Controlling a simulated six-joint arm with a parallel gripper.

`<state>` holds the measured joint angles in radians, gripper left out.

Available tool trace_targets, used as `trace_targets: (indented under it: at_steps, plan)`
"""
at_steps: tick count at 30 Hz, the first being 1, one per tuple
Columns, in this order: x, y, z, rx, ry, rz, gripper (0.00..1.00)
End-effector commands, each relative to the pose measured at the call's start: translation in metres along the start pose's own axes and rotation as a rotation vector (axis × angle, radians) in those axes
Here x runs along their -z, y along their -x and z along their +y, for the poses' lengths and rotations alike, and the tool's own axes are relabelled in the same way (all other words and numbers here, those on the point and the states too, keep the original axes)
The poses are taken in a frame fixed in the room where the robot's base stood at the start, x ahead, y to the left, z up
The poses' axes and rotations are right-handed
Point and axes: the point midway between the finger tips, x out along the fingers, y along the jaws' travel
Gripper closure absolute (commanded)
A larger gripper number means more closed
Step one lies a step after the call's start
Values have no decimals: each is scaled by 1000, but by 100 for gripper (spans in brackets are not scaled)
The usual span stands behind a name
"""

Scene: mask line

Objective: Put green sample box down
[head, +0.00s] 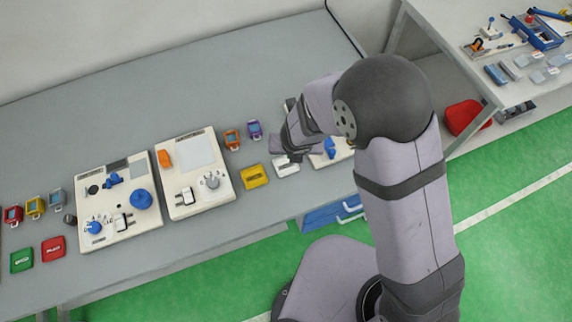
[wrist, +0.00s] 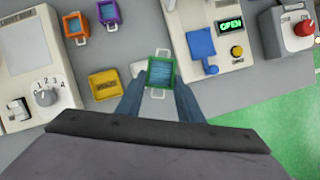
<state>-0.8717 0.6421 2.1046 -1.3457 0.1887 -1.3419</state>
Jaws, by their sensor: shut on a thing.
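My gripper (wrist: 160,88) is shut on the green sample box (wrist: 161,72), a small green-framed box with a teal face and pale handles at both ends in the wrist view. A white pad (wrist: 138,69) shows partly beside and behind the box there. In the head view my gripper (head: 290,150) is over the back part of the white pad (head: 287,168), at the table's right part. The box is hidden or too small to make out there. I cannot tell whether it touches anything below.
A yellow pad (wrist: 105,83) lies left of the box, with orange (wrist: 76,27) and purple (wrist: 109,13) boxes behind. A station with a lit OPEN sign (wrist: 230,24) stands right. In the head view, green (head: 22,260) and red (head: 53,249) pads lie far left.

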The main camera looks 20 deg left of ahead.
Motion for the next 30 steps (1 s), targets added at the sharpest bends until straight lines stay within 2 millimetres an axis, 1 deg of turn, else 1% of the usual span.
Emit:
trace_targets:
  at_steps: [1, 3, 9, 15, 26, 30]
  plan:
    - [-3, 1, 6, -33, 77, -2, 92]
    - [-4, 1, 13, -72, 168, -2, 92]
    - [-5, 2, 19, -132, 313, -2, 92]
    - [-6, 2, 19, -149, 355, -3, 92]
    - [-5, 2, 19, -153, 369, -3, 92]
    - [-3, -3, 19, -153, 369, -3, 92]
